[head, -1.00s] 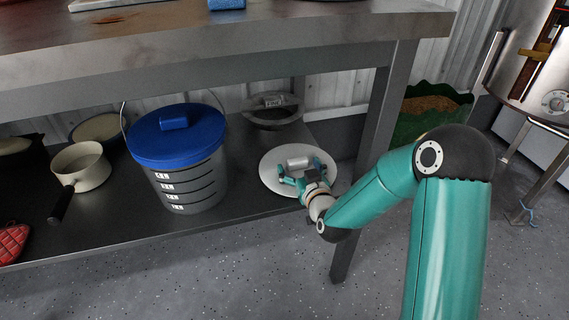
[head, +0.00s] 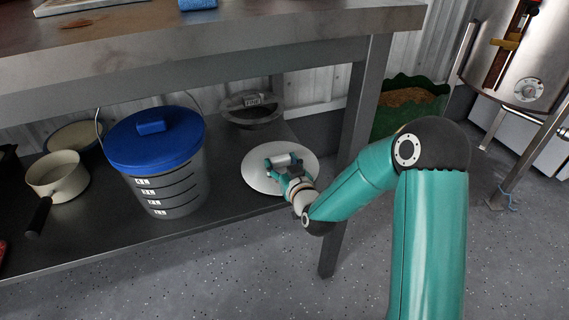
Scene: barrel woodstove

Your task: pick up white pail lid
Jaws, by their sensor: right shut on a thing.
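The white pail lid (head: 260,180) is a round white disc with a grey cylindrical handle on top. It is at the front right of the lower shelf, and I cannot tell whether it touches the shelf. My right gripper (head: 283,162) is over the lid, shut on its handle, with a finger on either side. The gripper and wrist hide the lid's right front part. My left gripper is not in view.
A pail with a blue lid (head: 155,140) stands left of the white lid. A saucepan (head: 58,175) is at the left. The table leg (head: 345,160) is close to my right arm, and the tabletop (head: 200,55) hangs above.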

